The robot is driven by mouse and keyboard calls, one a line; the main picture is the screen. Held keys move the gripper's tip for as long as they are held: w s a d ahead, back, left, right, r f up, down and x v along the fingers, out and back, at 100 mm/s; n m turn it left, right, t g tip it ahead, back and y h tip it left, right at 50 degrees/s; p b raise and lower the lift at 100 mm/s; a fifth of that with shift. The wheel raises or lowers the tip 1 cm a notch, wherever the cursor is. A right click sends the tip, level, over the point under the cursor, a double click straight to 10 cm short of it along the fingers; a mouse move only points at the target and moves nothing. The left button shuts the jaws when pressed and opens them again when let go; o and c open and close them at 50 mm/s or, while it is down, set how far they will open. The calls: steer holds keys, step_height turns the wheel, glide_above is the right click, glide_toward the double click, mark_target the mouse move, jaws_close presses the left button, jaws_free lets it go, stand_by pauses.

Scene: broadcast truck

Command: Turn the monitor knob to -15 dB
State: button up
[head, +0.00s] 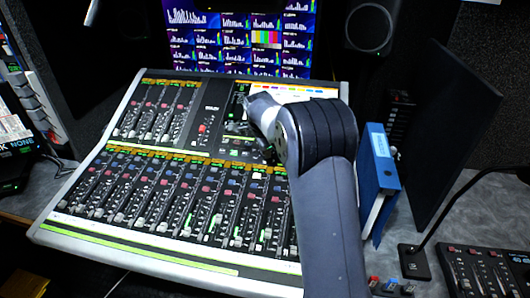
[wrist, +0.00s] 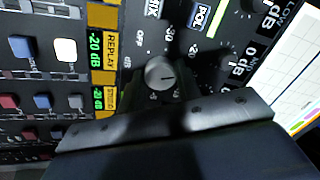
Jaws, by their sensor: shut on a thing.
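The monitor knob (wrist: 160,74) is a small round grey knob on the black console panel in the wrist view. A dark pointer line on its face points roughly to the right. Printed marks around it include OFF, 30 and 20; the lower marks are too blurred to read surely. My gripper (wrist: 163,97) is shut on the knob from below in the picture, its dark jaw bar crossing the view. In the head view my gripper (head: 262,128) reaches down to the upper right of the mixing console (head: 150,245); the knob is hidden there.
Faders and coloured buttons fill the console around the arm. A blue binder (head: 378,172) and a dark upright panel (head: 455,135) stand to the right. A gooseneck base (head: 413,262) and a small control box (head: 478,270) lie at lower right. Screens (head: 240,38) stand behind.

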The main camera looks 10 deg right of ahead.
steer(key=shift+m+b, duration=0.7)
steer(key=shift+m, duration=1.3)
steer(key=o, duration=1)
steer(key=shift+c, duration=0.2)
steer(key=v, duration=1.1)
steer(key=shift+d+f, duration=0.1)
steer(key=shift+f, duration=0.05)
steer(key=x, duration=1.1)
